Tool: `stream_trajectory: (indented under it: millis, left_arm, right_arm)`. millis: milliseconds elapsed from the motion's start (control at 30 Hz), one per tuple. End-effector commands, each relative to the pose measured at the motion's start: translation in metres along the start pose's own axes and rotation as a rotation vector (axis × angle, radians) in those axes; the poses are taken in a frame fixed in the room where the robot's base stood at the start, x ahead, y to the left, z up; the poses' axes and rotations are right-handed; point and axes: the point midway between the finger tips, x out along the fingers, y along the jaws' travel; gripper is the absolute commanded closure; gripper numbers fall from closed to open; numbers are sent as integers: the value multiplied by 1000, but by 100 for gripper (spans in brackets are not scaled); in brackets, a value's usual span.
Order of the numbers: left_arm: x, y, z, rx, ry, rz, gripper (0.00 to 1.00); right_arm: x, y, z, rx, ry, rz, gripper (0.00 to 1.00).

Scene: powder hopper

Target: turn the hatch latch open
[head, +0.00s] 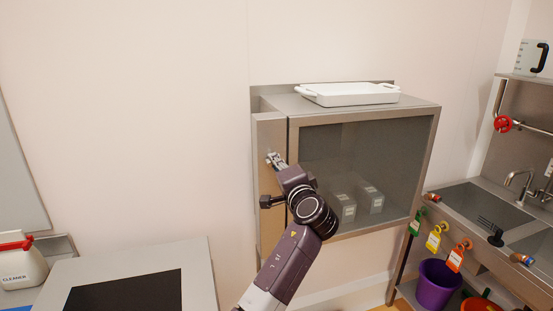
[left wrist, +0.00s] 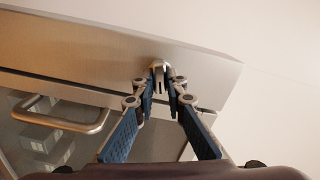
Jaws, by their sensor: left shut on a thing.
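The hatch is the glass front of a steel wall cabinet (head: 365,165). A narrow steel panel (head: 270,135) runs along its left side. The latch, a small metal piece, sits on this panel (left wrist: 157,67). My left gripper (head: 276,162) reaches up to the panel. In the left wrist view the fingers of my left gripper (left wrist: 160,86) are closed on the latch from both sides. The fingers and wrist partly hide the latch in the head view, so its exact angle is hard to tell. My right gripper is not in view.
A bar handle (left wrist: 62,118) crosses the glass close to the fingers. A white tray (head: 350,94) lies on the cabinet top. Grey boxes (head: 370,197) stand inside. A sink (head: 480,205) is at right, a cleaner bottle (head: 20,263) at left.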

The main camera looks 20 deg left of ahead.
Motion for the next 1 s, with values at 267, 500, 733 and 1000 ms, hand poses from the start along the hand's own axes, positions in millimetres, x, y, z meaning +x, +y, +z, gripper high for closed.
stream_trajectory:
  millis: [267, 500, 733, 1000]
  left_arm:
    - [0, -1, 0, 187, -1, 0, 100]
    - [0, 0, 1, 274, -2, -1, 100]
    - [0, 0, 1, 301, -1, -2, 100]
    - [0, 0, 1, 303, -1, -2, 100]
  right_arm:
    - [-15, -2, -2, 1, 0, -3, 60]
    - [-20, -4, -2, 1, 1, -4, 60]
    - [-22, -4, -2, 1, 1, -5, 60]
    - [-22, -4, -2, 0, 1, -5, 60]
